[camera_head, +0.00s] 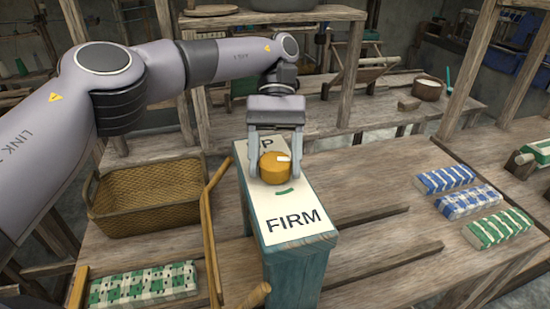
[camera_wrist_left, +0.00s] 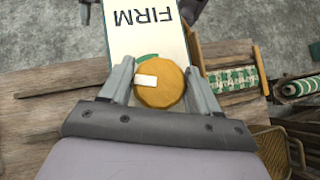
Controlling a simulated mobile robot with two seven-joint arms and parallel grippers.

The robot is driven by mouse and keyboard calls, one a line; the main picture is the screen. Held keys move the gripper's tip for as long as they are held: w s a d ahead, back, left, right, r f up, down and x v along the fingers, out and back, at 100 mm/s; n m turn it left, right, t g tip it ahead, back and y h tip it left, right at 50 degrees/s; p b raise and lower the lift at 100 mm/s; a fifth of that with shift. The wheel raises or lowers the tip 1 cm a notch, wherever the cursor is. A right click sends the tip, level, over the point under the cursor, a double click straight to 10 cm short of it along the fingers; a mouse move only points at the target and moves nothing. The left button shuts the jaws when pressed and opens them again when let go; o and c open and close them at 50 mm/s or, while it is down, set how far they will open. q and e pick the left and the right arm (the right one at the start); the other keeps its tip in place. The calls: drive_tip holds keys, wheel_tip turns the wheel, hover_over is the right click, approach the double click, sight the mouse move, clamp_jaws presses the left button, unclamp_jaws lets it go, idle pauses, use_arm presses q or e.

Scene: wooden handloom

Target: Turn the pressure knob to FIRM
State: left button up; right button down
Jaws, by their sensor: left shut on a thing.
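The orange pressure knob (camera_head: 274,170) sits on a white label panel (camera_head: 262,212) on top of a teal wooden post (camera_head: 296,272). The word FIRM is printed at the near end of the panel; a "P" shows at the far end, partly hidden by my gripper. A small green arc lies between knob and FIRM. My left gripper (camera_head: 275,163) is shut on the knob, one finger on each side. The knob's white mark points right, slightly away from FIRM, in the head view. The wrist view shows the knob (camera_wrist_left: 165,92) between the fingers (camera_wrist_left: 160,72), its white mark toward the left finger.
A woven basket (camera_head: 140,200) stands left of the post, with wooden sticks (camera_head: 210,235) between. A green-and-white cloth (camera_head: 143,285) lies at front left. Blue-and-white (camera_head: 445,179) and green-and-white (camera_head: 498,228) cloths lie on the right. Loom uprights (camera_head: 480,65) stand behind.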

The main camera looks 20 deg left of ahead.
use_arm(q)
drive_tip(key=o, duration=1)
drive_tip(key=shift+c, duration=0.2)
drive_tip(key=shift+f+n+t+h+b, duration=0.1)
drive_tip(key=shift+n+t+h+b, duration=0.35)
drive_tip(key=shift+n+h, duration=0.75)
